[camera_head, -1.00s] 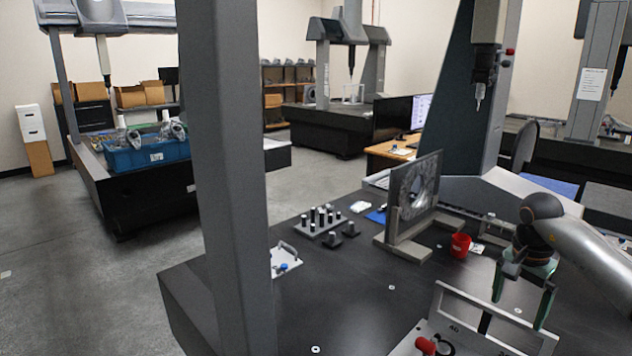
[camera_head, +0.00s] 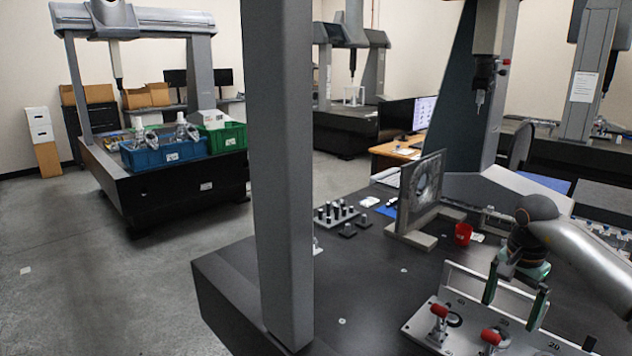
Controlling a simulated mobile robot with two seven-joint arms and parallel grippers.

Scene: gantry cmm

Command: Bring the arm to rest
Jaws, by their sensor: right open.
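My right arm comes in from the right edge. Its gripper (camera_head: 515,304) is open, with its two green-edged fingers apart and pointing down, and nothing shows between them. It hangs over a metal fixture plate (camera_head: 425,322) with an upright rail (camera_head: 472,283) and red-knobbed clamps (camera_head: 438,311). I cannot tell whether the fingers touch the fixture. My left gripper is not in view.
A grey gantry column (camera_head: 278,170) stands at the table's left side. The table's middle is clear.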

